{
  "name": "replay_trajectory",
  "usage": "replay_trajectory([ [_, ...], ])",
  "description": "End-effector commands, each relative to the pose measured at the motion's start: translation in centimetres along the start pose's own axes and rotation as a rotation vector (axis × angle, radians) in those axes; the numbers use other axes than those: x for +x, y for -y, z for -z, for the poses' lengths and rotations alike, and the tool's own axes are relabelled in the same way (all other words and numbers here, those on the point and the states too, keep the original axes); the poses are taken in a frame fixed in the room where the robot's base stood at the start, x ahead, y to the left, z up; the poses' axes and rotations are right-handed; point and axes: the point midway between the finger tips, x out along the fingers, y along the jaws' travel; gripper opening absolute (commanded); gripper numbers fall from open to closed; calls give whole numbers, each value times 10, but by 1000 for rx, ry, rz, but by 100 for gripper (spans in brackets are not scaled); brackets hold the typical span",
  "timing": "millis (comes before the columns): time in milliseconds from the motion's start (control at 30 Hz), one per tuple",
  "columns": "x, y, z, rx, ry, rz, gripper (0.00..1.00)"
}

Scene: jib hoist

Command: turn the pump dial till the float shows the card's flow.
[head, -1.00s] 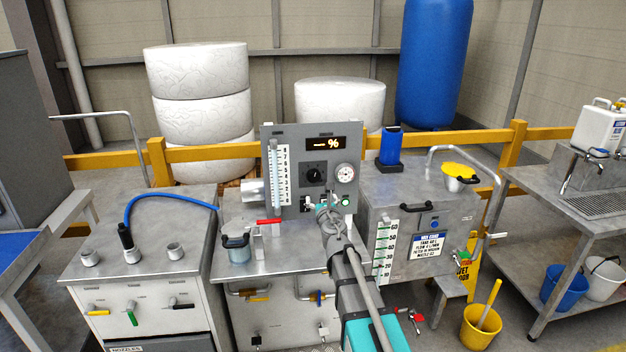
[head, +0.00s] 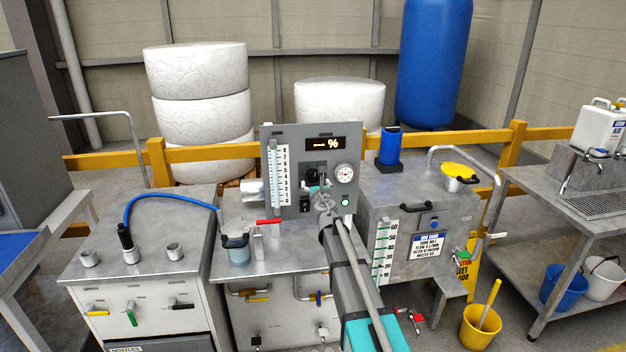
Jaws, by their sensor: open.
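The grey pump panel (head: 268,138) stands upright at the back of the middle bench. Its black dial (head: 312,174) sits below the percent display (head: 326,143), partly hidden by my gripper. A float tube with a numbered scale (head: 280,176) runs up the panel's left side; the float's reading is too small to tell. My gripper (head: 319,188) is open in front of the dial's lower part; I cannot tell whether it touches. A card (head: 429,246) with a blue header is on the front of the right tank; its text is too small to read surely.
A round gauge (head: 345,174) and green button (head: 346,200) sit right of the dial. A red-handled valve (head: 268,222) and a small jar (head: 237,249) stand on the bench (head: 285,262). A blue hose (head: 165,199) lies at left.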

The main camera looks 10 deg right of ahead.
Motion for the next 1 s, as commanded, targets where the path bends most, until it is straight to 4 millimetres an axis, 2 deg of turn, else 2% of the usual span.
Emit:
replay_trajectory([
  [33, 11, 0, 0, 0, 0, 0, 100],
  [100, 19, 0, 0, 0, 0, 0, 100],
  [300, 33, 0, 0, 0, 0, 0, 100],
  [700, 36, -1, 0, 0, 0, -1, 100],
  [767, 36, -1, 0, 0, 0, -1, 93],
  [1000, 36, -1, 0, 0, 0, -1, 48],
])
